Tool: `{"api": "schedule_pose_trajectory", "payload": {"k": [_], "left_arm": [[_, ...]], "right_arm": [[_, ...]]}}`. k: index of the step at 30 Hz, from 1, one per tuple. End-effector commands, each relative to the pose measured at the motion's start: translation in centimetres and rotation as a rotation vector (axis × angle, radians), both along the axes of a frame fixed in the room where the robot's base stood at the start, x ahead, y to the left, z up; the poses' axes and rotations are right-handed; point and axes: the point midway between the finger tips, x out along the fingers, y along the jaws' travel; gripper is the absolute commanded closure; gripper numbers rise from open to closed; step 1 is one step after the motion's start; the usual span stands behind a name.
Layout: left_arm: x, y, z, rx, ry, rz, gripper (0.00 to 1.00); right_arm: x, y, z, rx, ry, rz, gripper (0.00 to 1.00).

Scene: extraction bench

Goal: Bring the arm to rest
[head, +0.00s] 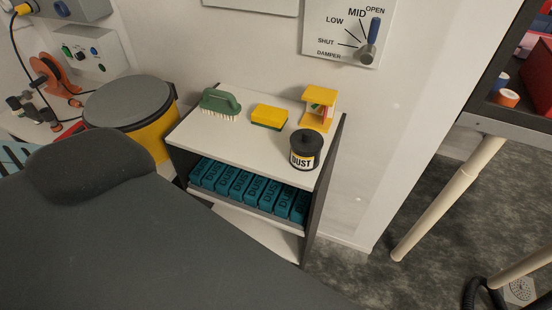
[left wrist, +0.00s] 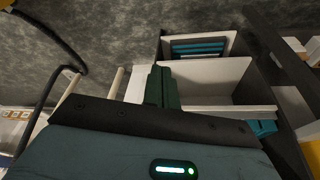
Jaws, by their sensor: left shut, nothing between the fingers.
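My left gripper (left wrist: 162,86) shows in the left wrist view as two dark green fingers pressed together, with nothing between them. Beyond it in that view is a white shelf unit (left wrist: 205,68) with dark sides. The fingertips overlap its edge in the picture, and I cannot tell how far apart they are. A large dark grey part, likely of my own arm, fills the lower left of the head view. Neither gripper shows in the head view. My right gripper is in neither view.
The shelf unit (head: 186,137) holds a green brush (head: 220,103), yellow sponge (head: 269,117), yellow holder (head: 319,108) and black DUST pot (head: 305,150), above teal DUST boxes (head: 247,190). A grey-lidded yellow bin (head: 128,101) stands left, a table leg (head: 447,199) right. Floor between is clear.

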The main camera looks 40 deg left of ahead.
Motion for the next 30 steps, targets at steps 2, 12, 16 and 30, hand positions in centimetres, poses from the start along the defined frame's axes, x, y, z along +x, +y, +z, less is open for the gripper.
{"api": "schedule_pose_trajectory", "payload": {"k": [2, 12, 16, 30], "left_arm": [[0.7, -0.3, -0.9, -0.013, -0.064, 0.0, 1.0], [3.2, -1.5, -3.4, -0.082, -0.384, 0.0, 1.0], [3.5, -1.7, -3.6, -0.095, -0.445, 0.001, 1.0], [3.6, -1.7, -3.6, -0.1, -0.467, 0.002, 1.0]], "right_arm": [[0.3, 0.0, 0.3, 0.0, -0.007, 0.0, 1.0], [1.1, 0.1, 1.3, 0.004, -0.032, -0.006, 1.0], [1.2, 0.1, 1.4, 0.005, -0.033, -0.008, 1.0], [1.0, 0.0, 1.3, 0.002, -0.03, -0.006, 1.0]]}}
